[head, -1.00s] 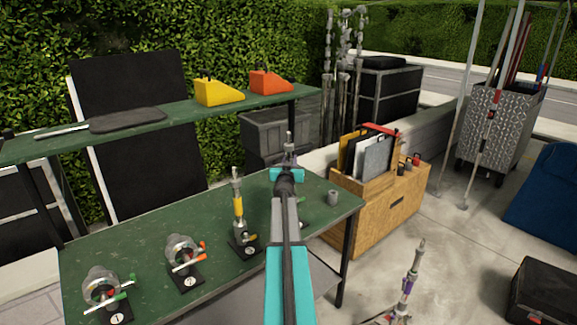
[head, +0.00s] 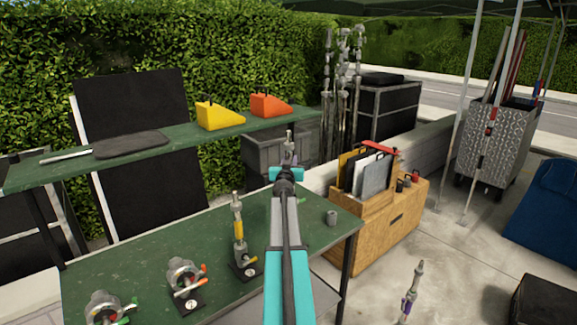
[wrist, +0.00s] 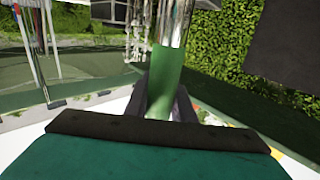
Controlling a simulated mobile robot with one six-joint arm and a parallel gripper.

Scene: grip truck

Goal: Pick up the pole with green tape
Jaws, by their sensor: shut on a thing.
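The pole with green tape (wrist: 167,75) stands between my fingers in the wrist view. Its green band is just beyond the dark jaws, with bare metal above it. In the head view only the pole's metal top (head: 289,142) shows above the end of my arm; the rest is hidden behind the arm. My gripper (wrist: 160,102) is shut on this pole. In the head view my gripper (head: 286,174) is over the back right part of the green table (head: 130,265).
A yellow-taped pole (head: 238,222) stands on the table left of my arm, with two clamp fittings (head: 183,282) nearer. A wooden box (head: 385,212) stands beyond. A purple-banded pole (head: 411,295) is at lower right.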

